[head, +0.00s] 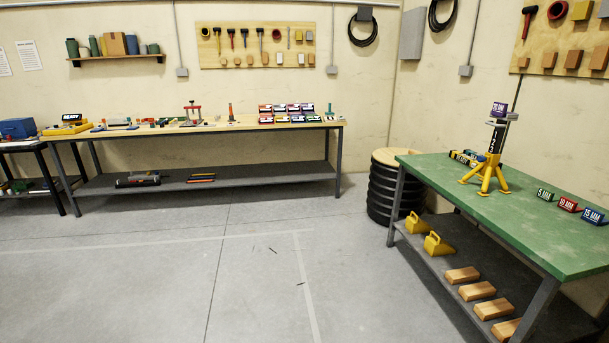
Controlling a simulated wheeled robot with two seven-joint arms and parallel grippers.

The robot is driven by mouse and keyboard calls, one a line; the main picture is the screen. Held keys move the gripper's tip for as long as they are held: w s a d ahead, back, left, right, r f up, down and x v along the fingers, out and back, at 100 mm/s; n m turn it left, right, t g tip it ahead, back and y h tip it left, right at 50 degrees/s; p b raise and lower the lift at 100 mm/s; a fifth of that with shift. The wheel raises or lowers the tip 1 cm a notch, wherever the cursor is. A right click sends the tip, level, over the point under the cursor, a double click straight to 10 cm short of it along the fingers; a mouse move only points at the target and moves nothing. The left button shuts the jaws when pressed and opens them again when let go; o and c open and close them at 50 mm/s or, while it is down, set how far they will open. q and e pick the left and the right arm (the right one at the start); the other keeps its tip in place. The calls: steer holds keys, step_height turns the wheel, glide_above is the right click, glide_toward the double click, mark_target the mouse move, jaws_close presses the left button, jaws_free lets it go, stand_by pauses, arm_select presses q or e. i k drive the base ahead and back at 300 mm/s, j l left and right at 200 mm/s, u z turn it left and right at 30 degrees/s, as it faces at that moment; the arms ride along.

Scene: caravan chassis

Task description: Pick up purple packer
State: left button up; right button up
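A purple packer (499,109) with a white label sits at the top of a yellow axle stand (486,176). The stand is upright on the green-topped table (440,182) at the right, and its black column carries white numbers. What lies directly under the packer is too small to tell. Neither of my grippers is in the head view.
Green (545,195), red (567,204) and blue (593,216) labelled packers stand on the green table. Stacked tyres (380,192) stand beside it. A long wooden bench (160,130) runs along the back wall. The grey floor (255,275) in front is mostly clear.

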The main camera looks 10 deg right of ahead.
mark_target(500, 109)
steer(key=i+z, duration=0.1)
steer(key=i, duration=0.5)
steer(key=i+z, duration=0.1)
steer(key=i, duration=0.45)
steer(key=i+j, duration=0.1)
steer(key=i, duration=0.5)
steer(key=i+j+z, duration=0.15)
steer(key=i, duration=0.4)
steer(key=i+j+z, duration=0.1)
steer(key=i, duration=0.5)
steer(key=i+j+z, duration=0.1)
steer(key=i, duration=0.45)
steer(key=i+z, duration=0.3)
steer(key=z, duration=0.15)
steer(key=i+j+z, duration=0.1)
steer(key=i+z, duration=0.3)
steer(key=i+j+z, duration=0.15)
steer(key=z, duration=0.3)
steer(key=i+j+z, duration=0.25)
steer(key=z, duration=0.2)
steer(key=i+j+z, duration=0.15)
steer(key=j+z, duration=0.25)
steer(key=i+j+z, duration=0.15)
steer(key=j+z, duration=0.15)
steer(key=z, duration=0.15)
